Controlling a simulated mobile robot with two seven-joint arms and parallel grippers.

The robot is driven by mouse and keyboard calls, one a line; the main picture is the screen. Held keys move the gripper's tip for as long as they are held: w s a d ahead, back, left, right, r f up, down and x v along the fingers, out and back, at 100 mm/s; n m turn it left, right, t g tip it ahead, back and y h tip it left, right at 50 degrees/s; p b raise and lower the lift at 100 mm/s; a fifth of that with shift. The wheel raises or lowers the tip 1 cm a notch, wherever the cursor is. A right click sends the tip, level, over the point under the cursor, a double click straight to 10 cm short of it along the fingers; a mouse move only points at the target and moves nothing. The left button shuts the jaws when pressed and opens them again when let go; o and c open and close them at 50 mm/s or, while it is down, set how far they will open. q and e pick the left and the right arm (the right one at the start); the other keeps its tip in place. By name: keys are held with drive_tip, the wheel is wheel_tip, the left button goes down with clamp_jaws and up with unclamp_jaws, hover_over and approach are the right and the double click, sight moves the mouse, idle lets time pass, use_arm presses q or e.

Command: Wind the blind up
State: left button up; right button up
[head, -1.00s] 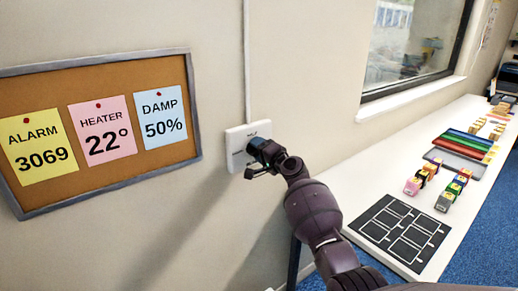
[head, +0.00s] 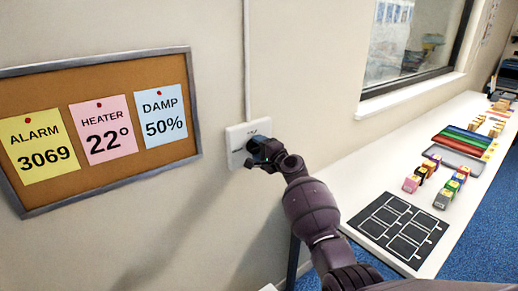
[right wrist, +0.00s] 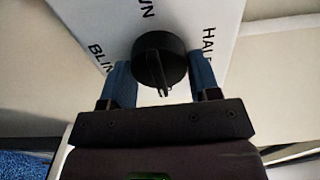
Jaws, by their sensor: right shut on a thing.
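A white wall plate (head: 236,134) is fixed to the wall, right of the notice board. In the right wrist view the plate (right wrist: 190,18) carries a round black knob (right wrist: 158,58) with a pointer ridge. Partly hidden lettering around it reads "BLIN", "WN" and "HAL". My right gripper (head: 258,153) is at the plate in the head view. Its two blue fingers (right wrist: 161,72) are on either side of the knob, shut on it. The window (head: 412,38) at upper right shows clear glass in its visible part; no blind shows. My left gripper is out of view.
A framed cork board (head: 105,188) with three notes hangs at left. A white cable duct (head: 246,60) runs up from the plate. A long white counter (head: 350,185) at right holds a black mat (head: 397,229), coloured blocks and trays.

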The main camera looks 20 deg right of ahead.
drive_tip(key=o, duration=0.9)
drive_tip(key=shift+s, duration=0.1)
drive_tip(key=v, duration=1)
drive_tip(key=shift+s+d, duration=0.15)
drive_tip(key=shift+s, duration=0.15)
